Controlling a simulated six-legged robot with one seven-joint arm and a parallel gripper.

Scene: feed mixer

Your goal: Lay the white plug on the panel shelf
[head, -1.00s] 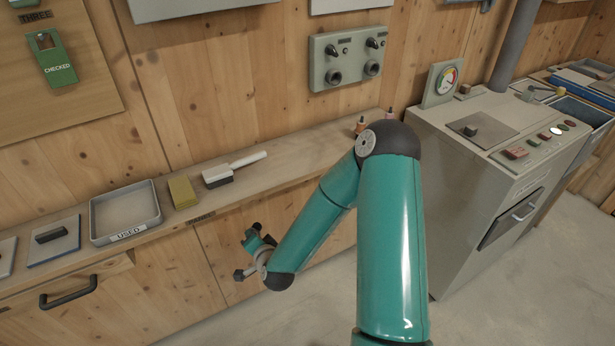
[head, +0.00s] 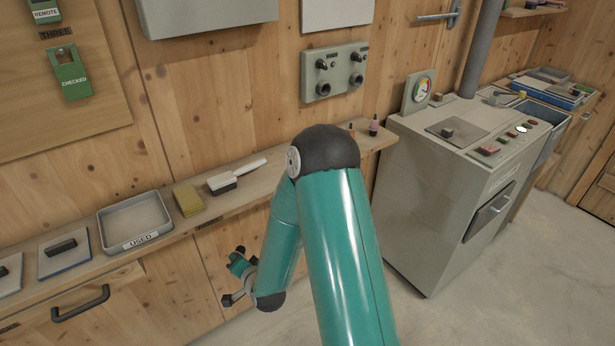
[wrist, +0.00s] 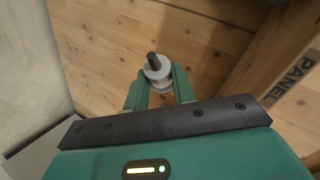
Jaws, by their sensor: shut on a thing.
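The white plug (wrist: 158,74), a pale round body with a dark pin, is between the fingers of my gripper (wrist: 158,88) in the wrist view. My gripper is shut on it, with the pin pointing away from the palm. In the head view my gripper (head: 240,260) hangs low in front of the wooden panelling, below the shelf edge; the plug cannot be made out there. The panel shelf (head: 262,181) is the long wooden ledge along the wall. A board labelled PANEL (wrist: 290,78) shows at the right in the wrist view.
On the ledge are a grey USED tray (head: 135,222), a yellow block (head: 188,200), a brush (head: 235,177) and two small plugs, orange (head: 351,130) and pink (head: 374,127). A socket panel (head: 334,72) hangs above. A grey machine cabinet (head: 440,190) stands right. Bare ledge lies right of the brush.

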